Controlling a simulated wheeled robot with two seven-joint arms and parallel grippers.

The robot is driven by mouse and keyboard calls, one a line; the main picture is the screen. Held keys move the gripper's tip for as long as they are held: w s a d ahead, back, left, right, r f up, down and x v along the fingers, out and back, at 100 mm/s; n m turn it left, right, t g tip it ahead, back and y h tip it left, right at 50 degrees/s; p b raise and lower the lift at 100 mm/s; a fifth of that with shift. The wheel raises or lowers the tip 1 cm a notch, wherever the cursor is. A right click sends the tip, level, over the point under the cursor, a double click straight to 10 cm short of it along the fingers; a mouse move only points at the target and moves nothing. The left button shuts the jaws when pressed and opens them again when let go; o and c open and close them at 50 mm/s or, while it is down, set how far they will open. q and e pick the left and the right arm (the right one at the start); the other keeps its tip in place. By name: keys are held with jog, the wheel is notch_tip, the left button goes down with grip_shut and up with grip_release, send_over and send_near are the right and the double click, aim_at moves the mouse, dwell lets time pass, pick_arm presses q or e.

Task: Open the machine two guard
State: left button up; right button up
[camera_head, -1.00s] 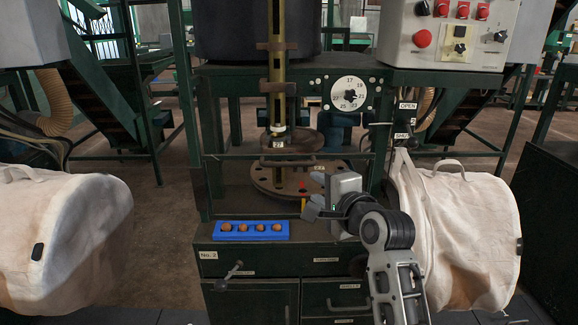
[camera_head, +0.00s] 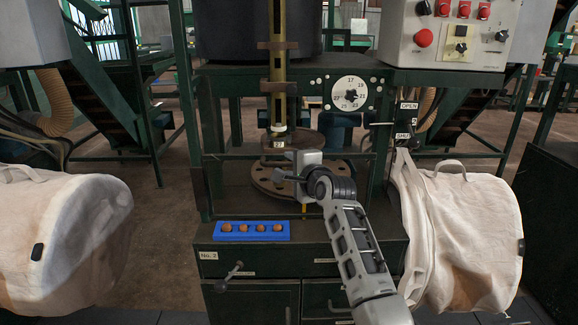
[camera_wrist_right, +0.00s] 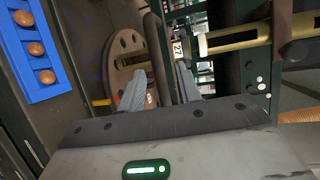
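Machine two, labelled No. 2 (camera_head: 208,255), stands in the middle of the head view. Its guard frame (camera_head: 230,156) spans the front of the work space, before a round plate with holes (camera_head: 262,182). A dark guard handle (camera_wrist_right: 153,35) shows in the wrist view; in the head view my gripper largely hides it. My right gripper (camera_head: 281,175) is at the handle. In the wrist view its two fingers (camera_wrist_right: 160,76) are apart, with the handle's bar between them; I cannot tell whether they touch it. My left gripper is not in view.
A control box (camera_head: 450,50) is at upper right.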

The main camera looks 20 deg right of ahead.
jog(key=shift+x, duration=0.9)
